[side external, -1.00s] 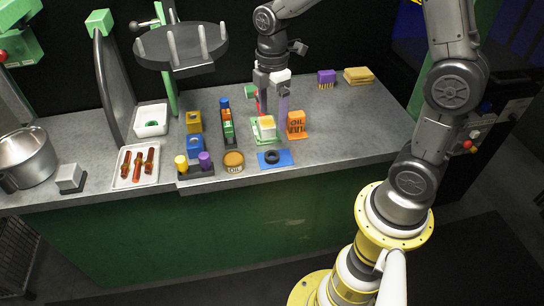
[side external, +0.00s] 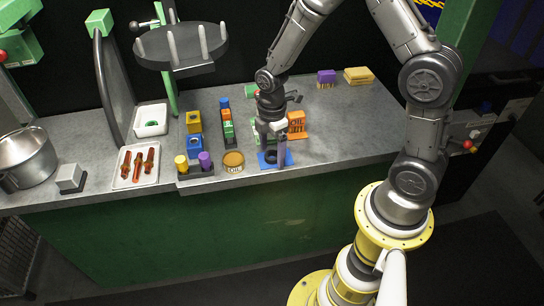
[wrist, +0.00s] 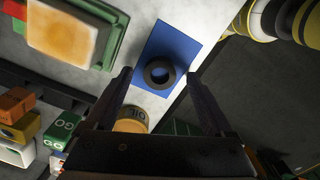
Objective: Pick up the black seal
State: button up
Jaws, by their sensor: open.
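The black seal (wrist: 159,72) is a small dark ring lying flat on a blue mat (wrist: 176,45) in the wrist view. In the side external view the seal is mostly hidden behind my fingers, and the blue mat (side external: 287,161) shows around them. My gripper (wrist: 160,82) is open and empty. Its two fingers point down over the mat, one on each side of the seal in the wrist view. In the side external view my gripper (side external: 272,163) is low over the mat; I cannot tell whether the fingertips touch it.
A round oil tin (side external: 233,160) stands left of the mat, close to my gripper. Yellow and purple pegs (side external: 204,158) stand further left. The counter's front edge is close to the mat. The counter to the right is clear.

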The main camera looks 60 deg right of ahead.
jog(key=shift+f, duration=0.25)
grip_shut()
jog(key=shift+r, duration=0.15)
